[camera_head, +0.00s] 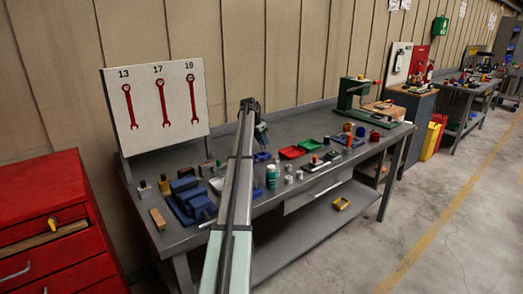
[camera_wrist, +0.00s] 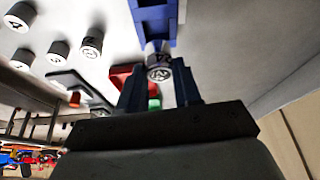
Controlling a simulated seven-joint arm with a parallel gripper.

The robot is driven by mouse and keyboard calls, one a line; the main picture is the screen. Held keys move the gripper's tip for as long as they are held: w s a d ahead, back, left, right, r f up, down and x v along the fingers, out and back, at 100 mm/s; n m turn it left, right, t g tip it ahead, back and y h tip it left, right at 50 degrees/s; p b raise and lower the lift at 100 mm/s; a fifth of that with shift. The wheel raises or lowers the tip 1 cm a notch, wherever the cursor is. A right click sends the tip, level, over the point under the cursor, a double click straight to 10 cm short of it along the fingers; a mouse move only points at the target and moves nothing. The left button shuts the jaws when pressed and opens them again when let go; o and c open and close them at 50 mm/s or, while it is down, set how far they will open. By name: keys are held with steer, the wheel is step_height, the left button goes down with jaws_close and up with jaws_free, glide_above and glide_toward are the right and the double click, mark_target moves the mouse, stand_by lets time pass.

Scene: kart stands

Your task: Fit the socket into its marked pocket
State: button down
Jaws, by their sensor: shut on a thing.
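My gripper (camera_wrist: 160,82) fills the lower middle of the wrist view, its two dark fingers closed around a short grey metal socket (camera_wrist: 158,62). A dark mark, hard to read, shows on the socket's end face. A blue holder or tray (camera_wrist: 153,14) lies just beyond the socket at the top; whether they touch I cannot tell. In the head view my gripper (camera_head: 262,136) is above the bench near a small blue tray (camera_head: 262,156), and the held socket is too small to make out. The marked pocket cannot be told apart in either view.
Several loose sockets with marked tops (camera_wrist: 91,42) stand on the bench (camera_head: 300,205) to the left in the wrist view. In the head view a red tray (camera_head: 291,152), a green tray (camera_head: 314,144), a teal can (camera_head: 271,176) and a blue vise-like block (camera_head: 190,202) stand nearby.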

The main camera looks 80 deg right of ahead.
mark_target(261, 148)
steer(key=shift+f, duration=2.4)
steer(key=shift+f, duration=0.1)
steer(key=c, duration=0.8)
jaws_free()
steer(key=v, duration=1.2)
steer(key=shift+d, duration=0.1)
